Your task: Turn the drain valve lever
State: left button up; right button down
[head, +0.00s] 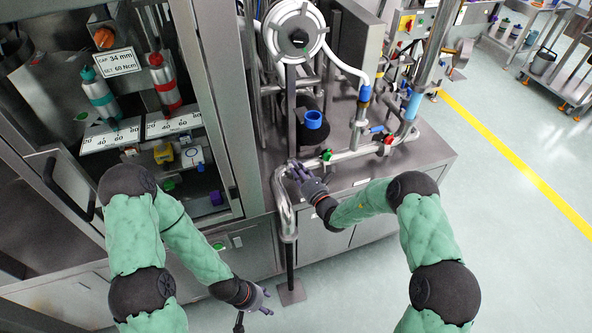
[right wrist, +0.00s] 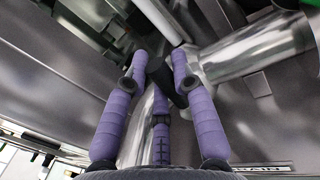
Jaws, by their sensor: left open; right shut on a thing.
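My right gripper (head: 303,177) is at the bent steel pipe (head: 285,205) at the machine's front corner. The right wrist view shows the purple fingers of this gripper (right wrist: 163,72) closed around a dark lever (right wrist: 178,92), apparently the drain valve lever. The fingers hide much of it, and I cannot make it out in the head view. A label reading DRAIN (right wrist: 265,167) is partly visible at the bottom. My left gripper (head: 264,299) is open and empty, low in front of the cabinet, away from the valve.
A green-handled valve (head: 326,155) and a red-handled valve (head: 388,140) sit on the pipework near my right gripper. The glass-doored cabinet with a black handle (head: 68,190) stands at left. The floor (head: 530,230) at right is free.

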jog(key=shift+w+d+f+m+t, duration=0.15)
jog(key=shift+d+m, duration=0.25)
jog(key=shift+m, duration=0.45)
jog(key=shift+w+d+f+m+t, duration=0.1)
jog(key=shift+d+m+t, duration=0.2)
jog(key=shift+m, duration=0.6)
jog(key=shift+w+d+f+m+t, duration=0.15)
jog(key=shift+d+m, duration=0.3)
jog(key=shift+m, duration=0.4)
